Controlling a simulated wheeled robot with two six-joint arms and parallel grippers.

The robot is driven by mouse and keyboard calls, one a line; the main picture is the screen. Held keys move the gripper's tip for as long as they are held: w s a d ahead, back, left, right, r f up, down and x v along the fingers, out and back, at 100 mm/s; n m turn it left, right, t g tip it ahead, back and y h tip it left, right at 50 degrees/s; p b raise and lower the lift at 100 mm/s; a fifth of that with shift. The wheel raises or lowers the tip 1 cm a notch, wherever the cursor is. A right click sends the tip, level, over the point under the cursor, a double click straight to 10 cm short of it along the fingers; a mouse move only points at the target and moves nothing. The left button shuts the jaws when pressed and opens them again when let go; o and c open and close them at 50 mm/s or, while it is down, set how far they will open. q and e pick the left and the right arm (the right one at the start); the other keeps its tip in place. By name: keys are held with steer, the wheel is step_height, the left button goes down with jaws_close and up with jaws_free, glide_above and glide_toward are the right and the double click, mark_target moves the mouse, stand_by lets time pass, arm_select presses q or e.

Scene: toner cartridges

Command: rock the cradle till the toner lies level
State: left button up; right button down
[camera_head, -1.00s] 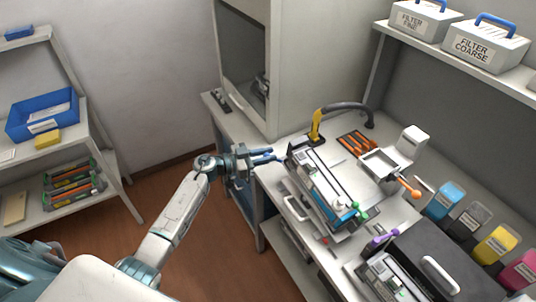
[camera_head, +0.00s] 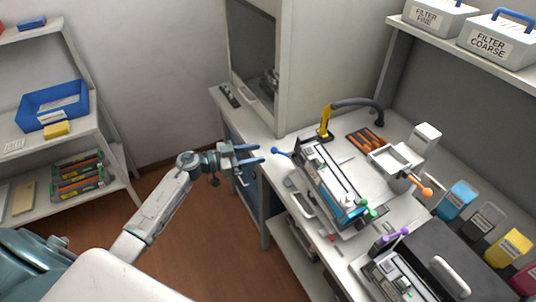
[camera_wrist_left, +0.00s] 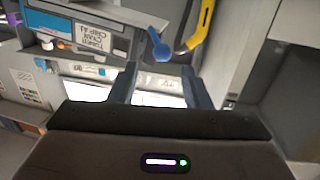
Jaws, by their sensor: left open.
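The cradle (camera_head: 335,185) stands on the bench, a long grey and black unit with a blue stripe and green knobs at its near end. A handle with a blue ball knob (camera_head: 281,152) sticks out from its far left end. The knob also shows in the left wrist view (camera_wrist_left: 161,52), just beyond the fingertips and roughly between them. My left gripper (camera_head: 262,155) is open and empty, left of the knob and apart from it; its two fingers also show in the wrist view (camera_wrist_left: 160,72). The toner's level cannot be made out. My right gripper is out of view.
A yellow nozzle on a dark hose (camera_head: 325,122) stands behind the cradle. A white tray on a stand (camera_head: 398,160) and toner bottles (camera_head: 456,200) are to the right. A dark box (camera_head: 430,262) is at the near right. Open floor lies under my left arm.

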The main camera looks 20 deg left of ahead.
arm_select(q)
steer(key=b+v, duration=0.1)
steer(key=v, duration=0.3)
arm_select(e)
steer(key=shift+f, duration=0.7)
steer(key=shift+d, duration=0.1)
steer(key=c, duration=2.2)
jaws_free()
